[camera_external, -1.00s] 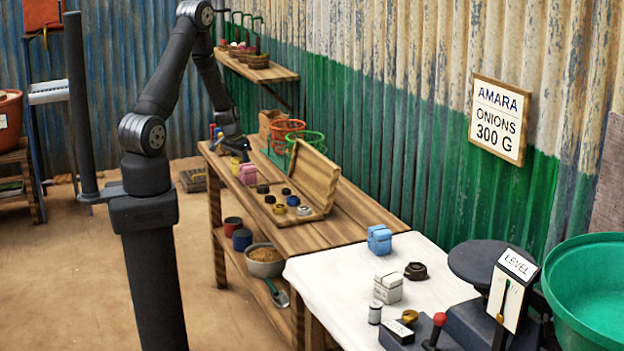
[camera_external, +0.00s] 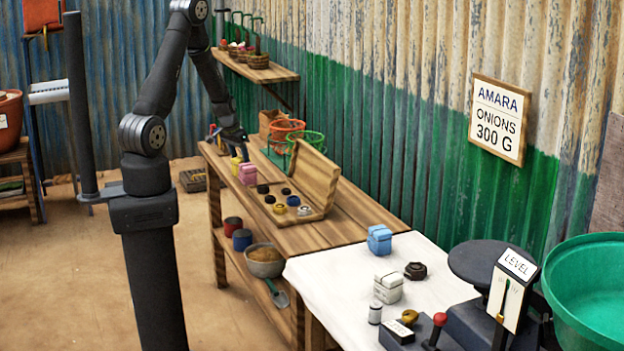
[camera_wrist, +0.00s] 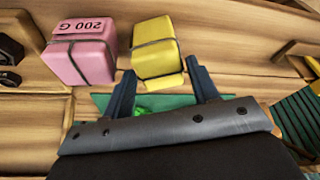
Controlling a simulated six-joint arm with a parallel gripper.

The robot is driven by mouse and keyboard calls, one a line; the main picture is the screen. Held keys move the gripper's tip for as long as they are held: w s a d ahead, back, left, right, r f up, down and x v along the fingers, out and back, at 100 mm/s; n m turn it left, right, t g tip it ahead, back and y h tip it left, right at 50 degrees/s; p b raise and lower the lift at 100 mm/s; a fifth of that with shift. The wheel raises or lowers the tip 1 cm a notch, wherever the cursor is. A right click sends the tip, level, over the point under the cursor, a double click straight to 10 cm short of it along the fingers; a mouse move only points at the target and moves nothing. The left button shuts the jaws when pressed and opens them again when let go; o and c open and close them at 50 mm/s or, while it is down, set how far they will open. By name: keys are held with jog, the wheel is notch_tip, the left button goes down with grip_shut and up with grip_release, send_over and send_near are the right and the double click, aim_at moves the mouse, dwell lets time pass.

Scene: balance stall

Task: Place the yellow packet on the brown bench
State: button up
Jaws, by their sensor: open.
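The yellow packet (camera_wrist: 155,40), tied with a dark band, stands on the brown bench (camera_external: 350,218) in the wrist view. In the external view the yellow packet (camera_external: 235,166) shows small near the bench's far left end, partly hidden. My gripper (camera_wrist: 160,68) is open, with one finger on each side of the packet's near end. No firm grip on it shows, and I cannot tell whether either finger touches it. In the external view my gripper (camera_external: 240,150) is low over that end of the bench.
A pink packet marked 200 G (camera_wrist: 80,50) stands close left of the yellow one. An open wooden weight box (camera_external: 315,185) and wire baskets (camera_external: 305,145) occupy the bench. The white-topped table (camera_external: 340,280) holds a blue packet (camera_external: 379,239) and a white packet (camera_external: 388,287).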

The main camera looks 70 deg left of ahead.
aim_at(241, 158)
jog(key=v, duration=0.8)
jog(key=shift+r, duration=0.4)
jog(key=shift+f, duration=0.15)
jog(key=x, duration=1.2)
jog(key=shift+s, duration=0.1)
